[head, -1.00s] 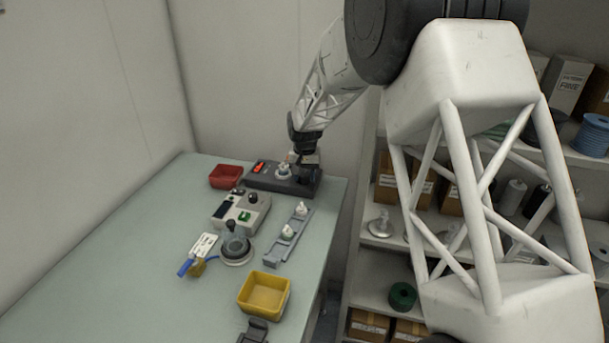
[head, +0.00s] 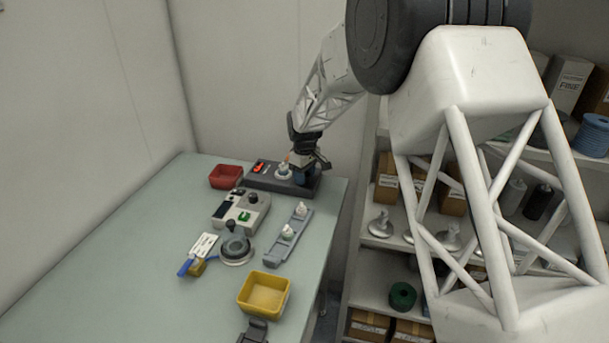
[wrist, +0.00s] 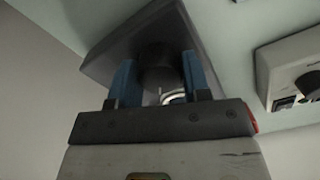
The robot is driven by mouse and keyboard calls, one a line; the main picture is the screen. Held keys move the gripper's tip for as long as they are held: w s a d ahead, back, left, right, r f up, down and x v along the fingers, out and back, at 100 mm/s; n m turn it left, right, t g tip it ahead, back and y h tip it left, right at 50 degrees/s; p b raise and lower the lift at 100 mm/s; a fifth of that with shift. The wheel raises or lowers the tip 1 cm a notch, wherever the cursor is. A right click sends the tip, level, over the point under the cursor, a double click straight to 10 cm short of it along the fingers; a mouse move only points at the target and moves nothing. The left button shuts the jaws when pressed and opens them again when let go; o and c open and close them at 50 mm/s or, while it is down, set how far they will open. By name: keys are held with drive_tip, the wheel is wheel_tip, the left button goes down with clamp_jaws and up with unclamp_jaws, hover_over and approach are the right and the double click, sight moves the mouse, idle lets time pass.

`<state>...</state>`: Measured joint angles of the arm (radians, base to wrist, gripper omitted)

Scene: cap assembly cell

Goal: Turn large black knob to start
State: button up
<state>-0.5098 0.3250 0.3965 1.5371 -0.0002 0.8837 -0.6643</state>
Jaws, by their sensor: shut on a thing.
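The large black knob (wrist: 156,58) shows in the wrist view as a dark round cylinder on the dark grey station (wrist: 112,40). My gripper (wrist: 158,78) has its blue fingers on either side of the knob, shut on it. In the head view my gripper (head: 302,177) is at the right end of the station (head: 258,183), at the table's far end. There the gripper hides most of the knob. A pale capped part (head: 283,170) stands on the station just left of my gripper.
A grey control box (head: 240,212) with a smaller black knob stands in front of the station. A red bin (head: 225,176) is to the left. A grey rail (head: 289,236) with white parts, a round dark fixture (head: 236,249) and a yellow bin (head: 264,295) are nearer. The table's left side is clear.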

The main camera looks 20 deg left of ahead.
drive_tip(key=n, duration=0.6)
drive_tip(key=shift+r+n, duration=0.1)
drive_tip(key=shift+n, duration=0.3)
drive_tip(key=o, duration=0.9)
drive_tip(key=shift+r, duration=3.85)
